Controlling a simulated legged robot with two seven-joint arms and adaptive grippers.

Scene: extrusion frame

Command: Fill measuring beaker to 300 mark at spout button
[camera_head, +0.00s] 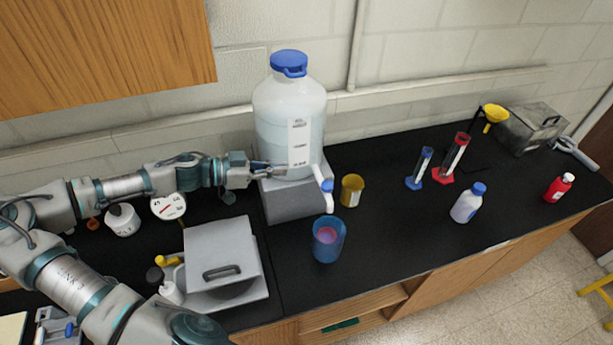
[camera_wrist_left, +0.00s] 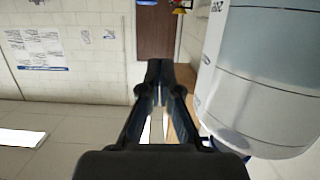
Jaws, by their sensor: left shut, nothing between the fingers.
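A large clear carboy (camera_head: 275,115) with a blue cap stands on a grey block (camera_head: 290,205). Its white spout (camera_head: 328,203) with a blue button (camera_head: 327,185) points down at the front right. A blue measuring beaker (camera_head: 328,243) stands on the black counter below the spout, with pinkish-purple in it; its marks are too small to read. My left gripper (camera_head: 284,168) is shut and empty, beside the carboy's lower front, left of the spout. In the left wrist view its fingers (camera_wrist_left: 160,72) are together, with the carboy (camera_wrist_left: 265,75) close on the right. My right gripper is out of view.
A yellow cup (camera_head: 352,191) stands right of the spout. Two cylinders on blue and red bases, a blue-capped bottle (camera_head: 467,204) and a red bottle (camera_head: 558,188) stand further right. A grey lidded device (camera_head: 222,262) stands below my left arm.

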